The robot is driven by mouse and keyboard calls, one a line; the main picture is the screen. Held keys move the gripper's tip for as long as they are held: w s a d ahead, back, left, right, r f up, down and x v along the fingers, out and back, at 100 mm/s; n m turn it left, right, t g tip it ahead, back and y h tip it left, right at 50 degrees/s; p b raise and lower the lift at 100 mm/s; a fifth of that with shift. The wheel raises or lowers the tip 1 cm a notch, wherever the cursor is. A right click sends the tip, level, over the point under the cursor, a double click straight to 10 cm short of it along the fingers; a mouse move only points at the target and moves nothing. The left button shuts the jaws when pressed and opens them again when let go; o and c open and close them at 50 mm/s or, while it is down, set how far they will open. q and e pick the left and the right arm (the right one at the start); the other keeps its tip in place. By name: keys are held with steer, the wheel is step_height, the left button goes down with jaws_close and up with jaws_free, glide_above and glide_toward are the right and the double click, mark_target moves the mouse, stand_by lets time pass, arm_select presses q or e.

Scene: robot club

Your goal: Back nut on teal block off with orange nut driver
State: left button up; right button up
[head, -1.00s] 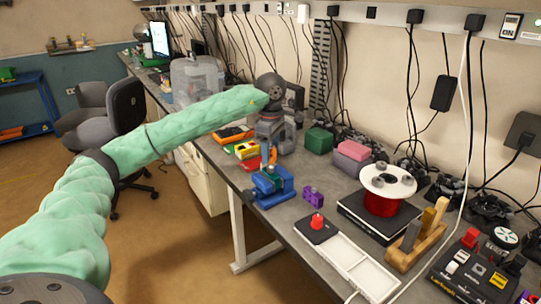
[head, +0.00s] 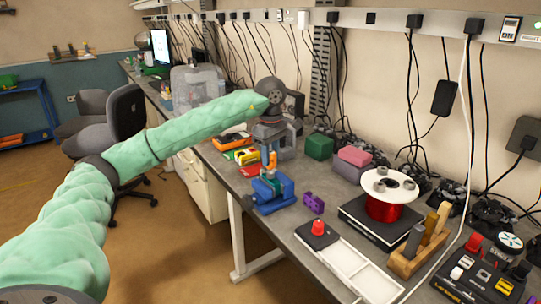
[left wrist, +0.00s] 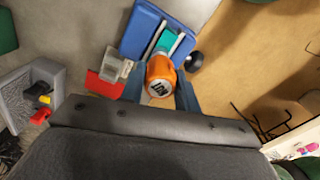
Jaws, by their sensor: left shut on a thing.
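My left gripper (left wrist: 160,90) is shut on the orange nut driver (left wrist: 160,72), seen handle-end on in the left wrist view. In the head view the orange driver (head: 272,160) stands roughly upright over the blue vise (head: 284,191). The teal block (left wrist: 166,41) sits between the vise's jaws. In the left wrist view the blue vise (left wrist: 143,27) lies just beyond the driver. The driver's handle hides its tip and the nut, so I cannot tell whether they touch. My right gripper is in neither view.
A purple block (head: 314,204) is right of the vise. A white tray (head: 352,268) with a red-knobbed part (head: 318,229) is nearer. A red spool (head: 386,208) and a wooden holder (head: 412,262) stand further right. The bench's front edge is close to the vise.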

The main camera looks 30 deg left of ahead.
arm_select(q)
steer(key=n, duration=1.2)
steer(key=o, duration=1)
